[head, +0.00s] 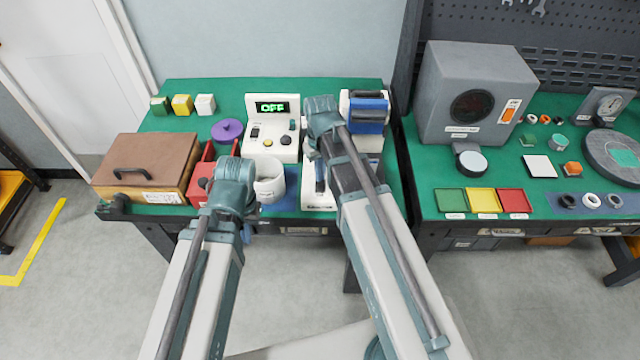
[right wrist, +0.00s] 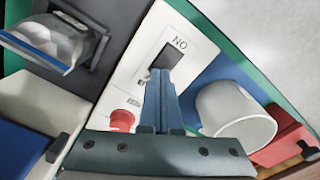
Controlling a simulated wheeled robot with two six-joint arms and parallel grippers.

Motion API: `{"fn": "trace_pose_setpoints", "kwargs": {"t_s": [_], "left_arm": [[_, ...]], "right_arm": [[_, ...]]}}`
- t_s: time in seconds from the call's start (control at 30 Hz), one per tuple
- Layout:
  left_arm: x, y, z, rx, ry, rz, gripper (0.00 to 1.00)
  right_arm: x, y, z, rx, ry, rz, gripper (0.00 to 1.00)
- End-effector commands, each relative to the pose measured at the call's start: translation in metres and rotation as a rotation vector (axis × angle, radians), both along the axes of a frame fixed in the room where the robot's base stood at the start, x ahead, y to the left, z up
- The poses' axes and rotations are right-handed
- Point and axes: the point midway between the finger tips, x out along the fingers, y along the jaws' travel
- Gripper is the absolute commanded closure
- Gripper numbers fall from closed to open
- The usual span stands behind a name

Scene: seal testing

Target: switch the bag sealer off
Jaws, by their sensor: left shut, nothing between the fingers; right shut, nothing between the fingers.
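Contact and the switch's position cannot be told. My right gripper also shows in the head view (head: 320,178). My left gripper (head: 247,232) is shut and empty near the table's front edge.
A white cup (head: 270,182) stands beside the sealer's panel. A white device with a display reading "OFF" (head: 272,107) is behind it. A red holder (head: 203,172) and a brown-lidded box (head: 145,165) stand to the left. A clear bag (right wrist: 60,42) shows in the right wrist view.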

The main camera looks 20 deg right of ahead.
Motion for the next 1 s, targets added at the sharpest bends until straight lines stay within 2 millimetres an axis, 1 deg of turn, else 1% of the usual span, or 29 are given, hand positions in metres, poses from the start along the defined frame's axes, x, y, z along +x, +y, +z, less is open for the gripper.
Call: {"fn": "trace_pose_setpoints", "kwargs": {"t_s": [0.43,0.57,0.67,1.0], "left_arm": [[0.0,0.0,-0.007,0.0,0.0,0.0,1.0],[0.0,0.0,-0.005,0.0,0.0,0.0,1.0],[0.0,0.0,0.0,0.0,0.0,0.0,1.0],[0.0,0.0,0.026,0.0,0.0,0.0,1.0]], "right_arm": [[0.0,0.0,-0.007,0.0,0.0,0.0,1.0],[0.0,0.0,-0.005,0.0,0.001,0.0,1.0],[0.0,0.0,0.0,0.0,0.0,0.0,1.0],[0.0,0.0,0.026,0.0,0.0,0.0,1.0]]}}
